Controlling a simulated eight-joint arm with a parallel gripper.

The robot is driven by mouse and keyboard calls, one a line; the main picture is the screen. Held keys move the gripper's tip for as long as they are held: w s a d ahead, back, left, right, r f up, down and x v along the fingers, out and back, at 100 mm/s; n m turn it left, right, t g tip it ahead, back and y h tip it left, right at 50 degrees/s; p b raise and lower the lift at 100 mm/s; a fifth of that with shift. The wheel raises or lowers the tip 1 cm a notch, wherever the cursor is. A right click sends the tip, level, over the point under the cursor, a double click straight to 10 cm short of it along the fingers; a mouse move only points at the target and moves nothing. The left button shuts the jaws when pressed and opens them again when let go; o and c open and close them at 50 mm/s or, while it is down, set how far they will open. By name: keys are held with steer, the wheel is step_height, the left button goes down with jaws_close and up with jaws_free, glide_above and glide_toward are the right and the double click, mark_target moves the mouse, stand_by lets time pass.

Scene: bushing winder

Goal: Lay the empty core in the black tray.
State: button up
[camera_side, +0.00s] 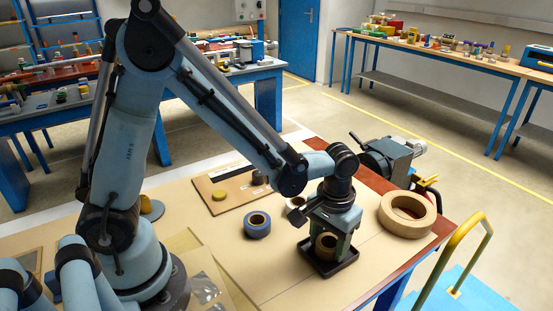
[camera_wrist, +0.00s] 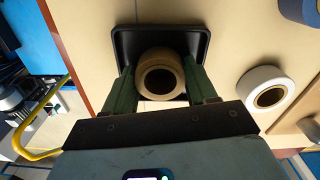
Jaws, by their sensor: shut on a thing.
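The empty core (camera_wrist: 160,79) is a tan cardboard ring with a dark inner wall and an open hole; it also shows in the side view (camera_side: 326,242). My gripper (camera_wrist: 161,78) has its two green fingers shut on the core, one on each side. In the side view my gripper (camera_side: 328,240) points down over the black tray (camera_side: 330,266). The black tray is square with a raised rim, and it also shows in the wrist view (camera_wrist: 125,40). The core is within the tray's outline. I cannot tell whether it touches the tray floor.
A blue roll (camera_side: 257,225) and a white roll (camera_side: 295,204) stand left of the tray. A large tan ring (camera_side: 407,213) lies to the right, near the grey winder (camera_side: 388,160). A brown board (camera_side: 235,187) with small pieces lies behind.

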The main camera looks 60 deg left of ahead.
steer(key=o, duration=1.1)
step_height(320, 180, up, 12)
steer(key=s+a+r+m+t, duration=0.1)
steer(key=s+a+m+t, duration=0.1)
steer(key=s+a+t, duration=0.4)
steer(key=shift+a+t, duration=0.6)
steer(key=shift+a, duration=1.15)
